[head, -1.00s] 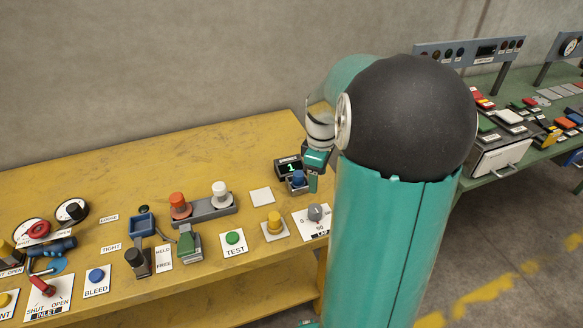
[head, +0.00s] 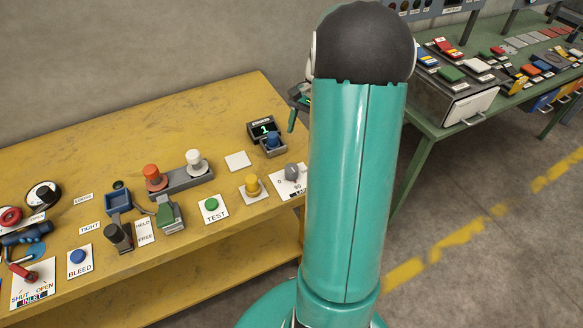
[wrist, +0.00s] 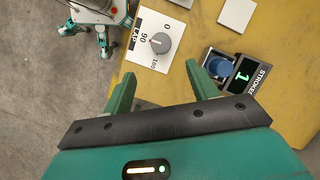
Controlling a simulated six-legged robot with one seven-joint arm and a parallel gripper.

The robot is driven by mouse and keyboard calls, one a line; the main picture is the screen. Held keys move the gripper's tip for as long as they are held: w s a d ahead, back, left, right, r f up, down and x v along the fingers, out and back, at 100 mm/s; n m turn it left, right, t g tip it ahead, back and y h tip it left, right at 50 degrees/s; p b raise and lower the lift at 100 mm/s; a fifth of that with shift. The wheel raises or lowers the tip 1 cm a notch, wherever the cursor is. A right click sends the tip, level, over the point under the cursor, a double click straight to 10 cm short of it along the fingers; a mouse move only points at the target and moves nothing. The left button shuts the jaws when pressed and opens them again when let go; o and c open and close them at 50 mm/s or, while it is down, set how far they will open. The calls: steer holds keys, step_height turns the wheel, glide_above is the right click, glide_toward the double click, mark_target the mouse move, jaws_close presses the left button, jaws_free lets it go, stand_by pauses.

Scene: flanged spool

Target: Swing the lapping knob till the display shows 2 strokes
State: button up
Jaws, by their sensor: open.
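The lapping knob (head: 291,171) is a grey dial on a white plate at the right end of the yellow bench. In the wrist view, the knob (wrist: 160,43) sits ahead of the fingers, its mark towards the 90 between 0 and 180. The display (head: 264,129) shows a green 1; in the wrist view, the display (wrist: 243,76) reads STROKES beside that 1. My gripper (wrist: 160,72) is open and empty, its fingers apart and short of the knob in the picture. In the head view, my arm hides most of the gripper.
A blue button (wrist: 218,67) stands beside the display, close to the right finger. A yellow button (head: 252,185), a green TEST button (head: 212,203) and a blank white plate (head: 238,161) are near the knob. The bench edge is close by; a green bench (head: 425,135) stands right.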

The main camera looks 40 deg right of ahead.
mark_target(292, 167)
steer(key=a+f+m, duration=0.1)
steer(key=f, duration=0.3)
steer(key=a+f+m, duration=0.1)
steer(key=a+f, duration=0.1)
steer(key=f, duration=0.2)
steer(key=a+f+m, duration=0.1)
steer(key=f, duration=0.3)
steer(key=shift+a+f, duration=0.25)
steer(key=shift+f, duration=0.15)
steer(key=c, duration=1)
